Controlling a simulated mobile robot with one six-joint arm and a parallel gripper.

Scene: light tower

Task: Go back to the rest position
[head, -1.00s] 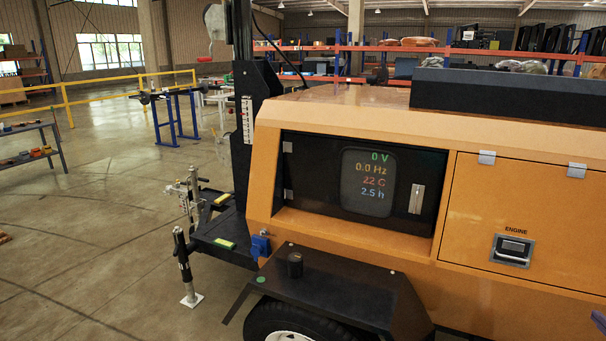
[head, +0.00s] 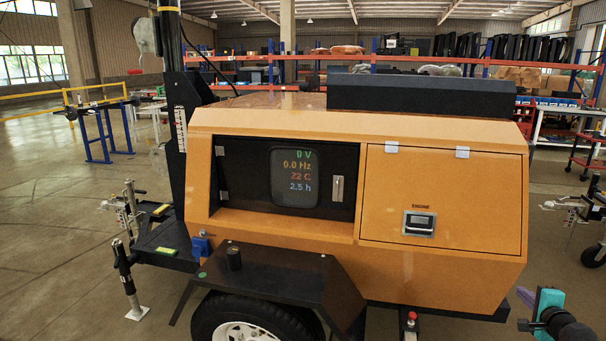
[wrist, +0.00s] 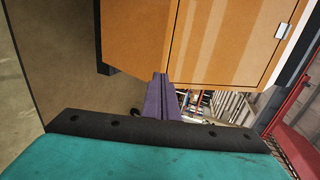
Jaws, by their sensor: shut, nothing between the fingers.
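The orange light tower (head: 300,240) stands in the middle of the head view. Its control panel door is shut and its display (head: 297,178) reads 0 V, 0.0 Hz, 22 C and 2.5 h. Its engine door (head: 440,195) is shut. My gripper (head: 525,297), teal with purple fingers, is at the lower right of the head view, in front of the tower's right end. In the wrist view, the purple fingers (wrist: 158,82) are together and empty. The tower's orange body (wrist: 205,50) shows beyond them; I cannot tell the exact gap.
The tower's fender (head: 275,275), wheel (head: 250,318) and jack leg (head: 127,280) stick out low at the front left. Red and blue shelving (head: 390,60) stands behind. A red cart (head: 585,150) and another trailer hitch (head: 575,208) are at the right. Open floor (head: 60,240) lies at the left.

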